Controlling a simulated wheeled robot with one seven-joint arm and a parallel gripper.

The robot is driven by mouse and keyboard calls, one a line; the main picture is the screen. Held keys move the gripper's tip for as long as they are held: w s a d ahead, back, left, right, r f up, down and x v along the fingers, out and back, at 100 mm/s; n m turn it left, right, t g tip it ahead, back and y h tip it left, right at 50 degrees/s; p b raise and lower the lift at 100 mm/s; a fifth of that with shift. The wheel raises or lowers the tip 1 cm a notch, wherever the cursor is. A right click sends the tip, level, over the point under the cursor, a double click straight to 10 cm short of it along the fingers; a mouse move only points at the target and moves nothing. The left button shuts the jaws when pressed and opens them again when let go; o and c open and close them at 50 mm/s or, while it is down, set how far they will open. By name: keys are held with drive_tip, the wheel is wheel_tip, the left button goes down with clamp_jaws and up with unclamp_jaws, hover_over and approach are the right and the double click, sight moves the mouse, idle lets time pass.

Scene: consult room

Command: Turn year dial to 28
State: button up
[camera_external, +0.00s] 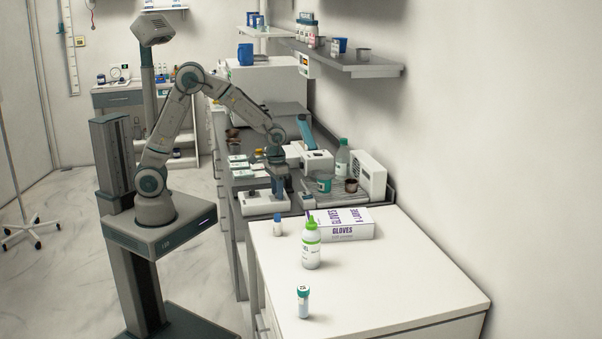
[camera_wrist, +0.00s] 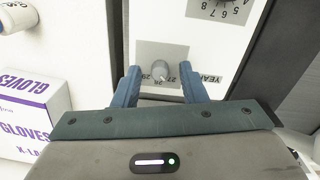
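The year dial is a small grey knob (camera_wrist: 160,71) on a grey panel (camera_wrist: 154,50) in the wrist view. Upside-down numbers in the twenties lie along its near edge, and the word YEAR (camera_wrist: 211,78) is printed to the right. The small numbers are partly hidden by the knob, so its exact setting cannot be read. My gripper (camera_wrist: 160,75) is open, with one blue finger left of the knob and one right, with visible gaps. In the external view my gripper (camera_external: 279,187) points down at a white device (camera_external: 257,206) on the counter.
Another numbered dial (camera_wrist: 226,8) is at the wrist view's upper right. A glove box (camera_external: 344,223), a green-capped bottle (camera_external: 311,248) and small vials stand on the white counter (camera_external: 400,285). Other devices and a grey wall shelf (camera_external: 345,62) are behind. The counter's front right is clear.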

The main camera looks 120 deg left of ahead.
clamp_jaws()
drive_tip(key=shift+m, duration=0.4)
drive_tip(key=m+b, duration=0.1)
drive_tip(key=m, duration=0.2)
drive_tip(key=shift+f+m+b, duration=0.1)
drive_tip(key=shift+m+b, duration=0.2)
drive_tip(key=shift+b, duration=0.05)
drive_tip(key=shift+m+b, duration=0.5)
drive_tip(key=shift+m, duration=1.7)
drive_tip(key=shift+a, duration=0.1)
unclamp_jaws()
